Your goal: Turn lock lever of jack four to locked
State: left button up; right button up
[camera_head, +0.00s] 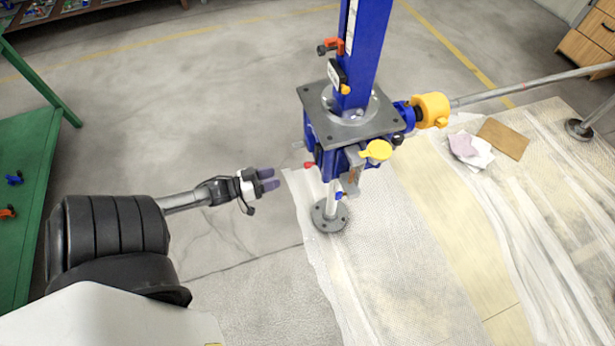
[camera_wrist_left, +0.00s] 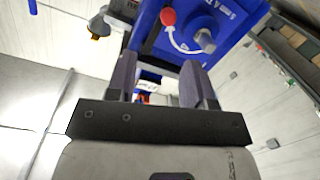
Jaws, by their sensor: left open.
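A screw jack (camera_head: 345,155) with a blue gearbox body stands under a grey square plate (camera_head: 350,122), with a blue column (camera_head: 368,40) above it. A small red-tipped lever (camera_head: 309,164) sticks out from the body's left side; a red knob (camera_wrist_left: 168,17) shows on the blue housing in the left wrist view. An orange-red lever (camera_head: 333,45) sits higher on the column. I cannot tell which is the lock lever, nor read a jack number. My left gripper (camera_head: 269,180) is open and empty, left of the jack and apart from it. It also shows in the left wrist view (camera_wrist_left: 160,70).
A yellow coupling (camera_head: 431,110) and a long grey shaft (camera_head: 530,82) run right from the jack. A yellow round part (camera_head: 376,150) is on its front. A green table (camera_head: 28,190) stands left.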

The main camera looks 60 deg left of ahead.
aim_at(307, 163)
pick_arm(q)
jog(key=shift+t+h, duration=0.4)
jog(key=shift+t, duration=0.1)
jog(key=w+b, duration=0.1)
jog(key=w, duration=0.3)
jog(key=w+f+b, duration=0.1)
jog(key=w+b, duration=0.1)
jog(key=w, duration=0.2)
jog(key=w+b, duration=0.2)
jog(key=w, duration=0.3)
jog(key=shift+d+f, duration=0.15)
jog(key=shift+f, duration=0.1)
pick_arm(e)
notch_tip(307, 163, down, 6)
jog(key=shift+f, duration=0.25)
pick_arm(q)
jog(key=shift+c, duration=0.3)
pick_arm(e)
jog(key=shift+w, duration=0.1)
pick_arm(q)
grip_shut()
pick_arm(e)
jog(key=shift+d, duration=0.1)
